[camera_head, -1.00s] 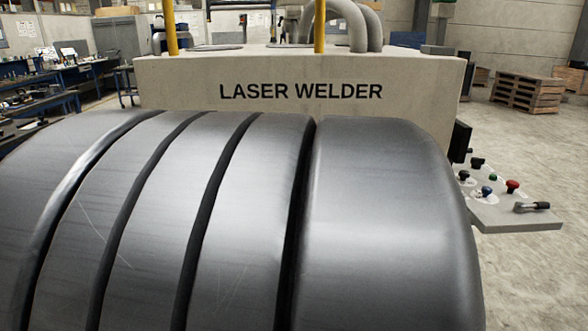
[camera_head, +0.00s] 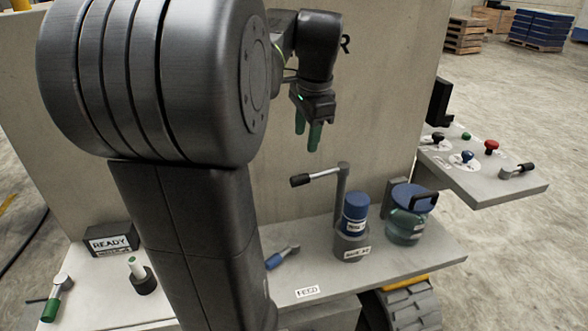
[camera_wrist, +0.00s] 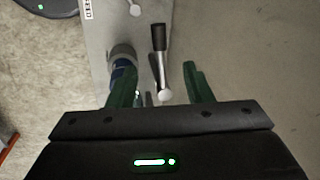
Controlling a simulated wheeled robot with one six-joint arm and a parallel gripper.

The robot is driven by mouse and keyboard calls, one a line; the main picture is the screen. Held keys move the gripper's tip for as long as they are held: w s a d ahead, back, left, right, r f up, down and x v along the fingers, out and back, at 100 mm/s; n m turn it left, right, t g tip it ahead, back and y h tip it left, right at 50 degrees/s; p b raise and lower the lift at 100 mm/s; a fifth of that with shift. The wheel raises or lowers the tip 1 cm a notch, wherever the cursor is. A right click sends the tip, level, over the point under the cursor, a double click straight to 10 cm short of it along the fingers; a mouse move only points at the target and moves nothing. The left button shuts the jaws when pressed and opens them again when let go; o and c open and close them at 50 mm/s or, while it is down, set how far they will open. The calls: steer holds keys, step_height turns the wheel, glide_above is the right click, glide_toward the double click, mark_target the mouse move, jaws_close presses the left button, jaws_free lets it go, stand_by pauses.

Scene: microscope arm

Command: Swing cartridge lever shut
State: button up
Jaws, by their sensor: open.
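A lever with a black grip (camera_head: 302,180) sits on top of a grey post (camera_head: 340,200) and points left across the shelf. Beside the post, a blue-topped cartridge (camera_head: 355,207) stands upright in a grey labelled holder (camera_head: 351,243). My gripper (camera_head: 306,140) is open and empty, with green fingers pointing down, above the lever. In the wrist view the lever's black grip (camera_wrist: 160,38) and metal arm (camera_wrist: 162,72) show between the lines of the two fingers, apparently below them. The left finger partly covers the blue cartridge (camera_wrist: 123,62).
A lidded jar (camera_head: 407,218) with a black handle stands right of the cartridge. A blue-handled lever (camera_head: 283,257) lies low on the shelf (camera_head: 400,265). A panel with knobs (camera_head: 480,170) juts out at right. A wall (camera_head: 390,110) rises behind the shelf.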

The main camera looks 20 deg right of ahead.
mark_target(300, 176)
steer(key=f, duration=0.4)
steer(key=w+f+b, duration=0.1)
steer(key=f, duration=0.3)
steer(key=w+f, duration=0.1)
steer(key=f, duration=0.3)
steer(key=shift+w+a+f, duration=0.15)
steer(key=shift+f, duration=0.25)
jaws_close()
